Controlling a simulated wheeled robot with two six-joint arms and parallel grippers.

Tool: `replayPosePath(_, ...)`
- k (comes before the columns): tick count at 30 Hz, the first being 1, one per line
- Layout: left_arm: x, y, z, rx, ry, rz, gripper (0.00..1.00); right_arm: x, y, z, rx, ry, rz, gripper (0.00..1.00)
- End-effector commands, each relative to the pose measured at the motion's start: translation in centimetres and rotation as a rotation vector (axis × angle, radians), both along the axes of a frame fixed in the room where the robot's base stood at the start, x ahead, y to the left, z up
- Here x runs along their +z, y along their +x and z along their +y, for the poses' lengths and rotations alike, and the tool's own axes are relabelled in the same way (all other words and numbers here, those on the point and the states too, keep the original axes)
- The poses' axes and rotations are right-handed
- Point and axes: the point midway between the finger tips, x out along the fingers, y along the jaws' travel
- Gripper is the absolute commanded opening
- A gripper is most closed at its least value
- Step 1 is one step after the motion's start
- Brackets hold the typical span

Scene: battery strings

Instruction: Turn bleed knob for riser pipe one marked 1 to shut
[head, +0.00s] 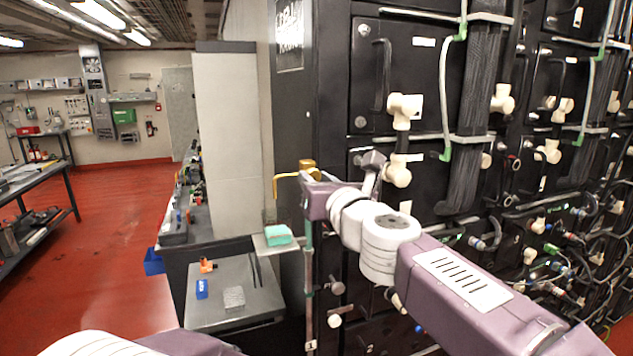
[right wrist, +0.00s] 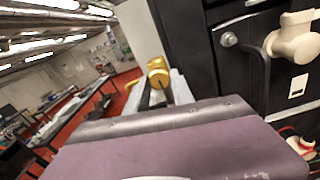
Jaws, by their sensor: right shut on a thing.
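A brass bleed knob (head: 307,164) sits at the top of a thin riser pipe (head: 309,240) at the front left edge of the black battery rack. A small tag with a 1 (head: 311,345) is on the pipe's lower end. My right gripper (right wrist: 161,86) is shut on the knob; the brass end (right wrist: 158,72) shows between and beyond its fingers in the right wrist view. In the head view my right wrist hides part of the pipe top, and the fingertips are hard to make out. My left gripper is out of view; only part of my left arm shows at the bottom.
The black rack (head: 335,90) with cream pipe fittings (head: 404,108) and cables fills the right side. A grey cart (head: 235,290) holds a blue item, an orange item and a grey block. A teal sponge (head: 278,235) lies beside the pipe. Red floor is open at left.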

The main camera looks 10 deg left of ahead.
Motion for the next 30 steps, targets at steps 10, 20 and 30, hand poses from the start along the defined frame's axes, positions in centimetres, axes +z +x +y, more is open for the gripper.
replayPosePath(10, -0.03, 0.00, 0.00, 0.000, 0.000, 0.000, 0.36, 0.24, -0.03, -0.03, -0.001, 0.065, 0.039, 0.00)
replayPosePath(20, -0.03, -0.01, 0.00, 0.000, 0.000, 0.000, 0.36, 0.27, -0.03, -0.04, -0.001, 0.070, 0.041, 0.00)
replayPosePath(30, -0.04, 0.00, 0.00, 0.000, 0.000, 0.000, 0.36, 0.15, -0.02, -0.02, 0.000, 0.067, 0.042, 0.50)
